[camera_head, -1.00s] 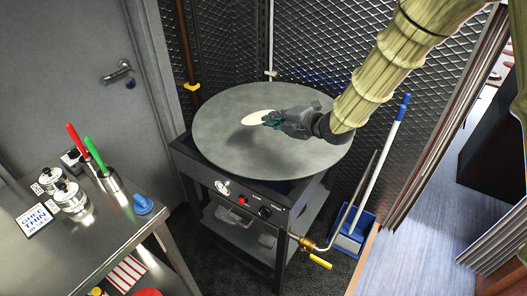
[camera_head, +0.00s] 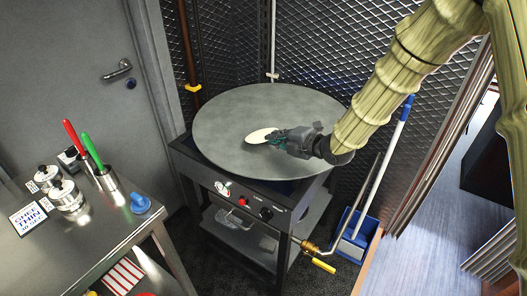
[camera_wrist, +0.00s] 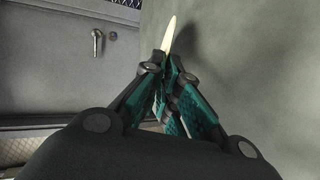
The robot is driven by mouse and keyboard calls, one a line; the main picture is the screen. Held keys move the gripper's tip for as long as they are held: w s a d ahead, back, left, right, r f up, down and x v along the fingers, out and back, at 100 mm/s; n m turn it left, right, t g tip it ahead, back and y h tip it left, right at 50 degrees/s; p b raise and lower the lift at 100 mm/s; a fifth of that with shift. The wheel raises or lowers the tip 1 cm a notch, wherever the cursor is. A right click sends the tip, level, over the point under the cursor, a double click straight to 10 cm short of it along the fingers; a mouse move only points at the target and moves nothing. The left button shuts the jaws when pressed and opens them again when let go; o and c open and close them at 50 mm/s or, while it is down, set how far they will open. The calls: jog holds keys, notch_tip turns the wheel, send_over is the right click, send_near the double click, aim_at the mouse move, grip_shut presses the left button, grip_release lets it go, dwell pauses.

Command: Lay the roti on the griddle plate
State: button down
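The roti (camera_head: 261,135) is a pale, thin round disc at the tip of my gripper (camera_head: 281,139). In the wrist view the roti (camera_wrist: 171,35) shows edge-on between the fingertips of my gripper (camera_wrist: 166,62), which are closed on its near edge. The griddle plate (camera_head: 225,110) is a large grey round plate on a black stand. The roti is over its middle. It looks low and close to the surface, but I cannot tell whether it touches.
A steel counter (camera_head: 110,235) at the left holds lidded pots (camera_head: 66,196) and a cup of red- and green-handled tools (camera_head: 106,178). Mesh walls (camera_head: 330,50) stand behind the griddle. A blue dustpan (camera_head: 352,232) and broom stand at its right. The rest of the plate is bare.

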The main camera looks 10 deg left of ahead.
jog(key=shift+f+b, duration=0.65)
jog(key=shift+f, duration=0.65)
jog(key=c, duration=2.1)
grip_release()
jog(key=o, duration=0.3)
jog(key=shift+p+v, duration=0.35)
jog(key=shift+v, duration=3.7)
jog(key=shift+w, duration=0.1)
jog(key=shift+r, duration=0.1)
